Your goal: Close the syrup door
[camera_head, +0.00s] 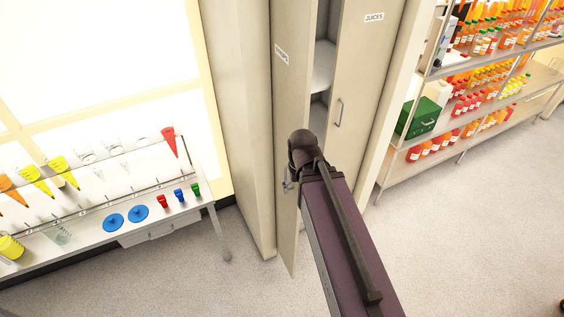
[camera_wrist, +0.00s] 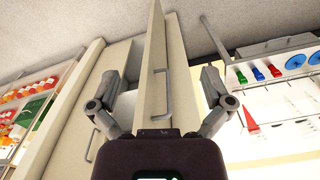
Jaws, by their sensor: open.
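The syrup door (camera_head: 290,120) is the left cabinet door, with a small label near its top. It stands ajar, swung out from the cabinet, and shelves show in the gap. In the wrist view the syrup door (camera_wrist: 150,70) stands between my fingers, and its handle (camera_wrist: 163,93) shows on the right face. My gripper (camera_wrist: 160,75) is open, one finger on each side of the door. I cannot tell whether either finger touches it. In the head view my arm hides most of the gripper and part of the door; the door's handle (camera_head: 287,183) shows beside my wrist.
The juices door (camera_head: 360,75) on the right looks shut, with its handle (camera_head: 339,112). A shelf rack (camera_head: 425,75) of juice bottles and a green box (camera_head: 418,118) stands at the right. Floor (camera_head: 240,285) in front is clear.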

